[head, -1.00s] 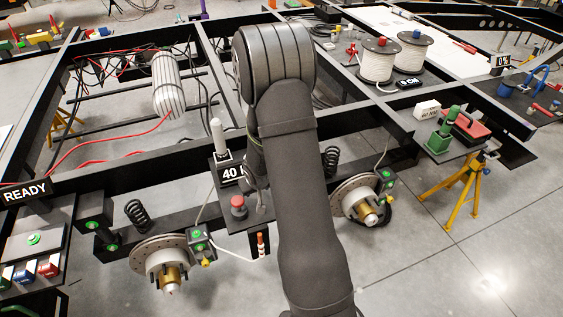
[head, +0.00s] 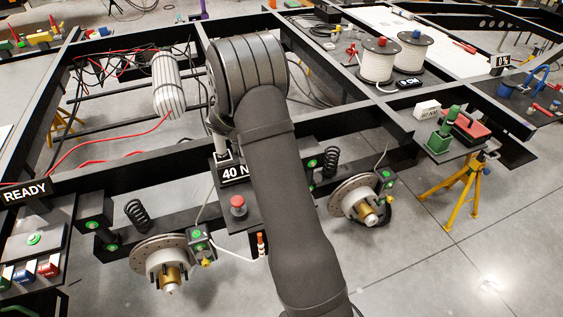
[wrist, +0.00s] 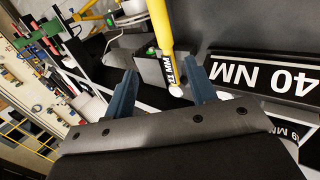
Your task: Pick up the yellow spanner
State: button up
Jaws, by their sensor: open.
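The yellow spanner (wrist: 160,25) shows in the wrist view as a thick yellow shaft coming down from the top edge. Its lower end has a black band with white lettering and a pale round tip. My gripper (wrist: 163,72) has its two blue-grey fingers spread apart, one on each side of the spanner's lower end in the picture. Bare gaps show on both sides, and nothing is gripped. I cannot tell how deep the spanner sits between the fingers. In the head view my arm hides the gripper, and I cannot make out the spanner.
A black "40 NM" sign (wrist: 265,77) is close to the right finger in the wrist view; it also shows in the head view (head: 235,173). A red-topped button (head: 238,204) stands on the dark plate in front. Brake discs (head: 150,253) and black chassis beams surround this spot.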

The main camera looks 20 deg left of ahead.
jog(key=x, duration=0.8)
jog(key=shift+w+d+f, duration=0.1)
jog(key=shift+d+f, duration=0.05)
jog(key=shift+f, duration=0.1)
jog(key=shift+s+x, duration=0.15)
jog(key=shift+x, duration=1.15)
jog(key=shift+s+x, duration=0.15)
jog(key=shift+x, duration=1.2)
jog(key=shift+f, duration=0.1)
grip_shut()
